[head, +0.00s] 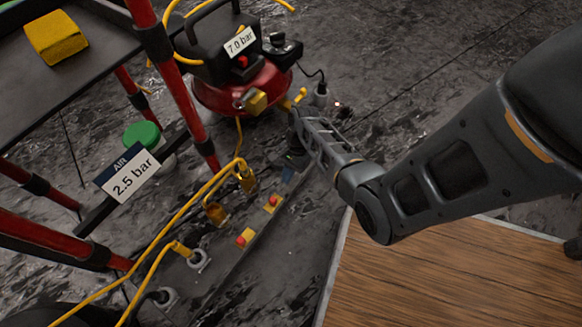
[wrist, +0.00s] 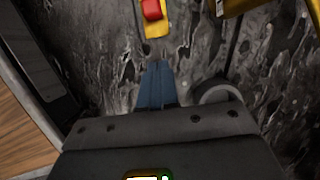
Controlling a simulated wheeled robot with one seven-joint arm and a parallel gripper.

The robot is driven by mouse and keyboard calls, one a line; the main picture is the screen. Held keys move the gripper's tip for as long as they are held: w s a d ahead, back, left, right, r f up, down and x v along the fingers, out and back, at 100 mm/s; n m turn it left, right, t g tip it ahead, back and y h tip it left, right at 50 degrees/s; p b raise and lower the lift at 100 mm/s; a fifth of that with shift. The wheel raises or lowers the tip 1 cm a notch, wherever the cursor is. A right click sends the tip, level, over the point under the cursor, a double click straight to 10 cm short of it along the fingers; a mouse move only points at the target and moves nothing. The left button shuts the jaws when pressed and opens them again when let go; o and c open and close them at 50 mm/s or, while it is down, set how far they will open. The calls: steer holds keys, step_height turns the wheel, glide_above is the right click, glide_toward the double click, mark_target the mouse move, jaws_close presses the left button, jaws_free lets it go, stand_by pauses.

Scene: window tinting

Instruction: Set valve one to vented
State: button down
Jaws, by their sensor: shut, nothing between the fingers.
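Two small yellow blocks with red tops, one nearer (head: 245,237) and one farther (head: 272,203), sit along a strip on the floor. Beside them are two brass-coloured fittings, one lower (head: 215,212) and one upper (head: 246,181). No label shows which of these is valve one, and I cannot read a vented setting. My gripper (head: 287,176) is shut and empty, pointing down just beyond the farther block. In the wrist view its blue fingertips (wrist: 158,66) are together, just below and apart from a red-topped yellow block (wrist: 153,14) at the top edge.
A red and black compressor (head: 245,85) reading 7.0 bar stands behind. A red-legged cart (head: 180,85) and a sign (head: 132,180) reading AIR 2.5 bar are left. Yellow hoses (head: 185,222) cross the floor. A wooden board (head: 440,275) lies at the lower right.

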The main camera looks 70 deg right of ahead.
mark_target(274, 199)
steer(key=shift+b+x, duration=0.4)
steer(key=shift+x, duration=0.8)
steer(key=a, duration=0.3)
steer(key=shift+w+r, duration=0.35)
steer(key=shift+w, duration=0.05)
steer(key=shift+w+a+r, duration=0.1)
steer(key=shift+w+a, duration=0.05)
steer(key=shift+a, duration=0.1)
steer(key=shift+w+a+r+p, duration=0.1)
steer(key=shift+a+p, duration=0.3)
steer(key=shift+a, duration=0.1)
steer(key=shift+w+a+r+p, duration=0.1)
steer(key=shift+w+a+p, duration=0.05)
steer(key=shift+a+p, duration=0.3)
steer(key=shift+a+f, duration=0.25)
steer(key=shift+d, duration=0.1)
